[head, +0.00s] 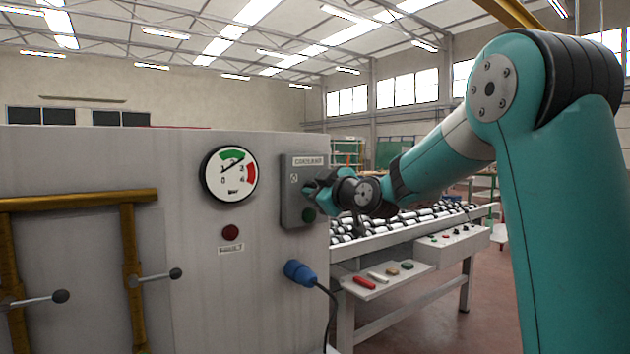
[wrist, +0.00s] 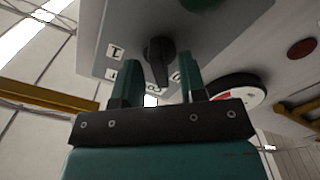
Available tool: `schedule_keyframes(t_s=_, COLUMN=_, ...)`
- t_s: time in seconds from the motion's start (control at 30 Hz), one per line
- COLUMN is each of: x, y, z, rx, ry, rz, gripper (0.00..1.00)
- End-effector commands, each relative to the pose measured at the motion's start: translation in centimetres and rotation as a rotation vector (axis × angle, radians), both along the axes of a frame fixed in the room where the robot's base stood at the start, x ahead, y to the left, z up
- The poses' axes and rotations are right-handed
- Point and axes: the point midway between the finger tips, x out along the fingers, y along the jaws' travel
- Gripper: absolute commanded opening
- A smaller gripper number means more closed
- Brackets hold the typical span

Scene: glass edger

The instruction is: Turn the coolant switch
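The coolant switch box (head: 290,210) is a grey panel on the right end of the machine front, under a "COOLANT" label. Its black knob (wrist: 158,50) shows in the wrist view, with its narrow handle pointing toward my gripper. My gripper (head: 318,189) is at the box and covers the knob in the head view. In the wrist view the fingers of my gripper (wrist: 159,66) are apart, one on each side of the knob handle. Gaps show between the handle and both fingers. A green button (head: 309,215) sits below the knob on the box.
A pressure gauge (head: 230,174) is left of the box, with a red lamp (head: 230,232) beneath. A blue plug (head: 299,272) with a black cable sticks out below. A roller conveyor (head: 400,232) stands to the right, behind my arm.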

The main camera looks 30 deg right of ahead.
Motion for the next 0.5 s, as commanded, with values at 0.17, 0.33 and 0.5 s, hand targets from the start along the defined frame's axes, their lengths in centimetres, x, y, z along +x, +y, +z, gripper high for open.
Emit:
schedule_keyframes(t_s=0.17, x=0.85, y=0.06, z=0.00, rx=0.000, ry=0.000, rz=0.000, gripper=0.38)
schedule_keyframes(t_s=0.33, x=0.86, y=0.05, z=-0.05, rx=0.000, ry=0.000, rz=0.000, gripper=0.38)
schedule_keyframes(t_s=0.5, x=0.84, y=0.05, z=-0.05, rx=0.000, ry=0.000, rz=0.000, gripper=0.13)
